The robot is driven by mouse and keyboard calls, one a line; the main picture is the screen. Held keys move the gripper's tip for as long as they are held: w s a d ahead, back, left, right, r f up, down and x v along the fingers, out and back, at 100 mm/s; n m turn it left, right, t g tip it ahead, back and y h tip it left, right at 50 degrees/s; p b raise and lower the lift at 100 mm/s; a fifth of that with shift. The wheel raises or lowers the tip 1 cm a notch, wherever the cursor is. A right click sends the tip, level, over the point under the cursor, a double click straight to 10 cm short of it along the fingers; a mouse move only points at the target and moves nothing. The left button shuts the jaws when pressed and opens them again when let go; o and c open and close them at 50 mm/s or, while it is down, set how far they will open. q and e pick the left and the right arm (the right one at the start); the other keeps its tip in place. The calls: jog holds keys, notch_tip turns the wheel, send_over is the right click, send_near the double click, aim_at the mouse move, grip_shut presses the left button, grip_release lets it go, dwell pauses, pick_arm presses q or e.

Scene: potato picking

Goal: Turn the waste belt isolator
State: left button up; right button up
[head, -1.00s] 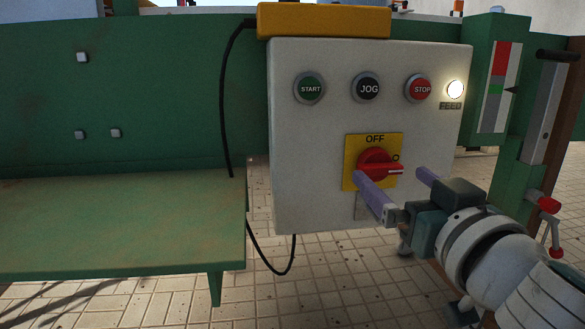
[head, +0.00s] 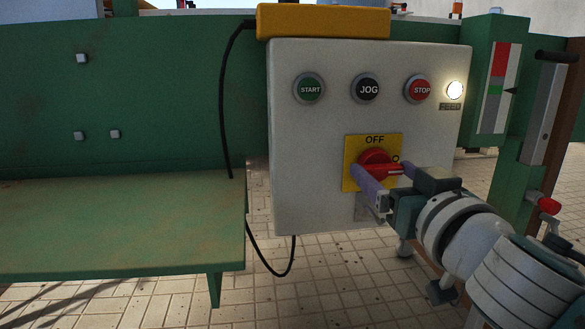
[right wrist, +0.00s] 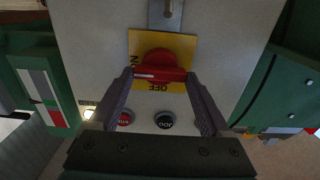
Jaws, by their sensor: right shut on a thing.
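The isolator is a red rotary knob (head: 374,158) on a yellow plate (head: 390,141) marked OFF at the top, on the front of a light grey control box (head: 310,180). Its handle bar lies level, with its white mark pointing right in the head view. The knob also shows in the right wrist view (right wrist: 160,64). My right gripper (head: 386,172) has its two purple fingers on either side of the handle bar and is shut on it. My left gripper is not in view.
START (head: 309,88), JOG (head: 367,88) and STOP (head: 419,89) buttons sit above the knob, beside a lit FEED lamp (head: 455,90). A green bench (head: 120,225) stands to the left. A green post (head: 497,80) with a coloured gauge stands to the right.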

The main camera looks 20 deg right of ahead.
jog(key=c, duration=0.4)
jog(key=shift+n, duration=0.3)
jog(key=n, duration=0.3)
jog(key=shift+n, duration=0.4)
jog(key=n, duration=0.3)
jog(key=shift+a+n+p, duration=0.1)
jog(key=shift+n+p, duration=0.2)
jog(key=shift+p, duration=0.05)
jog(key=n, duration=0.5)
jog(key=shift+w+a+f+n+p, duration=0.1)
jog(key=shift+n+p, duration=0.2)
jog(key=shift+n, duration=2.2)
